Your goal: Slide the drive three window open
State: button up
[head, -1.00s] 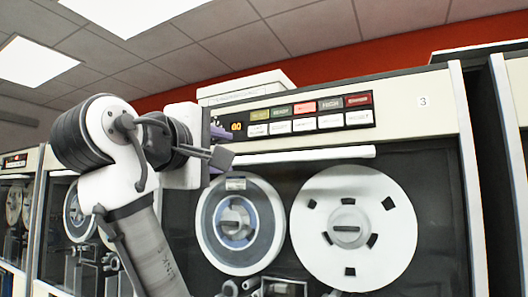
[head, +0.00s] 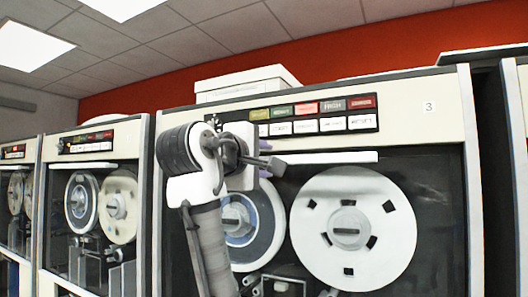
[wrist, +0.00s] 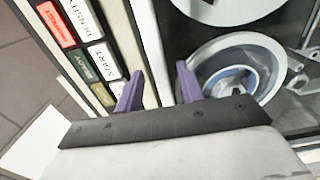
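Drive three is the cream cabinet marked "3" (head: 429,106). Its dark window (head: 437,220) shows two tape reels behind it. A long white handle bar (head: 325,157) runs along the window's top, just under the button panel; it also shows in the wrist view (wrist: 148,40). My gripper (head: 265,172) is at the bar's left part, partly hidden by my wrist. In the wrist view my gripper (wrist: 158,88) has its two purple fingers apart, one on each side of the bar in the picture. I cannot tell whether they touch it. Nothing is gripped.
The button panel (head: 320,114) sits right above the bar, close to my gripper. A white box (head: 245,84) lies on top of the cabinet. Another tape drive (head: 93,205) stands to the left, and a further cabinet (head: 515,110) to the right.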

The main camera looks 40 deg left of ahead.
jog(key=shift+w+a, duration=0.1)
jog(key=shift+w, duration=0.25)
grip_shut()
